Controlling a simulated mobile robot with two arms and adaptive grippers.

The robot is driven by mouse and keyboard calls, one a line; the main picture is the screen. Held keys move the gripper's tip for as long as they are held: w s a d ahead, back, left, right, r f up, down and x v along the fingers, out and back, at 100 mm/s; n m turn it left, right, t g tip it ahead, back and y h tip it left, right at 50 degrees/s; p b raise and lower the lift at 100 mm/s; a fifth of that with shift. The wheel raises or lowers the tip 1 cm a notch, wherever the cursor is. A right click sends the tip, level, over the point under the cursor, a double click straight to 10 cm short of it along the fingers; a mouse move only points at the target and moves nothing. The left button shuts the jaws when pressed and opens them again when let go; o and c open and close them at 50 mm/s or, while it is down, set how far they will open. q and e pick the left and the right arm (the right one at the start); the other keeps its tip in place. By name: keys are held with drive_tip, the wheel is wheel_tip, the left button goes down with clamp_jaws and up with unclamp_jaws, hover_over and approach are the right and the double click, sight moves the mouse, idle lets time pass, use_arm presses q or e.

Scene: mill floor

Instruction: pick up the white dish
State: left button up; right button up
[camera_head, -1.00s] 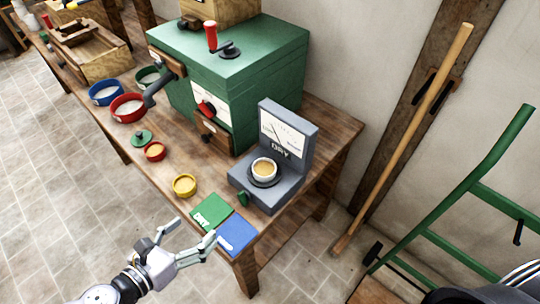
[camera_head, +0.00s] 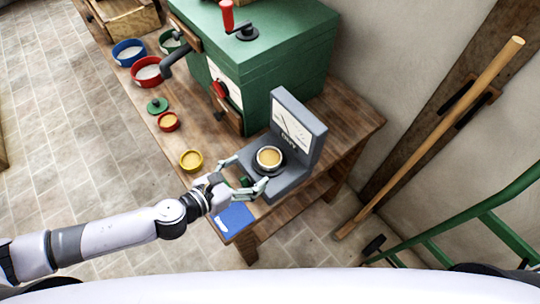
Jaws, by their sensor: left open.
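The white dish (camera_head: 269,158), round and filled with something tan, sits on the dark round plate of the grey meter (camera_head: 302,143) near the bench's right end. My left gripper (camera_head: 248,174) is open just left of and in front of the dish. Its two fingers point toward the dish, one at the far left and one at the near side. I cannot tell whether a finger touches the meter's base. The dish is not held. My right gripper is out of view.
A yellow dish (camera_head: 191,160), a red dish (camera_head: 168,121) and a green lid (camera_head: 157,105) lie left on the wooden bench (camera_head: 140,87). A blue card (camera_head: 235,218) lies at the front edge. A green machine (camera_head: 262,62) stands behind. A broom handle (camera_head: 440,130) leans right.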

sight(277, 153)
use_arm(q)
drive_tip(key=x, duration=0.2)
drive_tip(key=shift+w+d, duration=0.15)
drive_tip(key=shift+d, duration=0.1)
drive_tip(key=shift+a+f+p+x, duration=0.1)
drive_tip(key=shift+p+x, duration=0.05)
drive_tip(key=shift+x, duration=0.8)
drive_tip(key=shift+a+f+p+x, duration=0.1)
drive_tip(key=shift+a+p+x, duration=0.1)
drive_tip(key=shift+x, duration=0.75)
drive_tip(key=shift+a+f+p+x, duration=0.1)
drive_tip(key=shift+p+x, duration=0.05)
drive_tip(key=shift+x, duration=0.8)
drive_tip(key=shift+w, duration=0.15)
drive_tip(key=shift+c, duration=0.4)
drive_tip(key=c, duration=1.2)
